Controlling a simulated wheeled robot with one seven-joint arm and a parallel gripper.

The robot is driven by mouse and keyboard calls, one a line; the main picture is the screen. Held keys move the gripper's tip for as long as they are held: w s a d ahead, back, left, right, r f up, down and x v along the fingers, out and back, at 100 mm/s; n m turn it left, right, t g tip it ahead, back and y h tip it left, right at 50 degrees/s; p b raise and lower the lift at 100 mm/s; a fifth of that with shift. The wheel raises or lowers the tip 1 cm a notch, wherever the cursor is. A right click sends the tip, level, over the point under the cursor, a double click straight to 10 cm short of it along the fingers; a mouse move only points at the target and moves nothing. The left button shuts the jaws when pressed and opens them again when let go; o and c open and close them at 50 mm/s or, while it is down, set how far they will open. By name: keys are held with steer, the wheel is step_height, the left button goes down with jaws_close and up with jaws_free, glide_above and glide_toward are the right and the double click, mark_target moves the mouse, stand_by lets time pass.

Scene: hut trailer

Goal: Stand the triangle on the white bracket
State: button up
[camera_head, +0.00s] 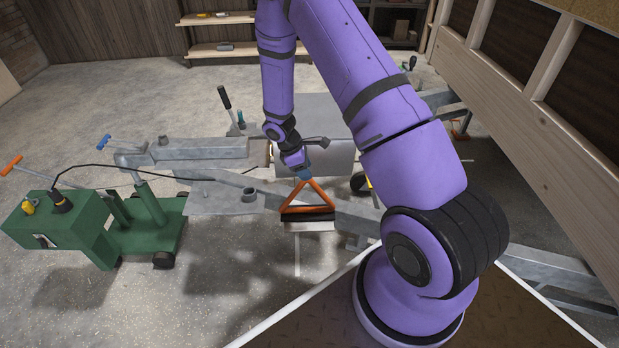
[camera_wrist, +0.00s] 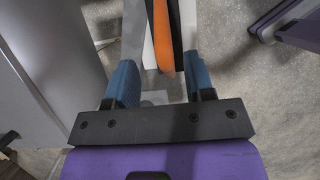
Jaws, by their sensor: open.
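The orange triangle (camera_head: 322,191) stands upright, apex up, with a black strip along its base. It appears to rest on the white bracket (camera_head: 310,226), which projects from the grey metal frame; the exact contact is too small to tell. My gripper (camera_head: 303,174) is just above the apex, pointing down. In the wrist view its blue fingers (camera_wrist: 160,65) are apart, with the triangle's orange edge (camera_wrist: 163,35) showing between and beyond them, clear of both. A white strip of the bracket (camera_wrist: 148,50) shows beside the orange edge.
Grey trailer beams (camera_head: 350,211) run beside the bracket. A green wheeled machine (camera_head: 130,225) stands at left, with a black cable reaching toward the frame. A wooden-framed hut wall (camera_head: 540,110) closes the right side. The concrete floor at front left is clear.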

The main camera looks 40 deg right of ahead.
steer(key=v, duration=0.7)
steer(key=shift+a+r, duration=0.1)
steer(key=shift+a, duration=0.1)
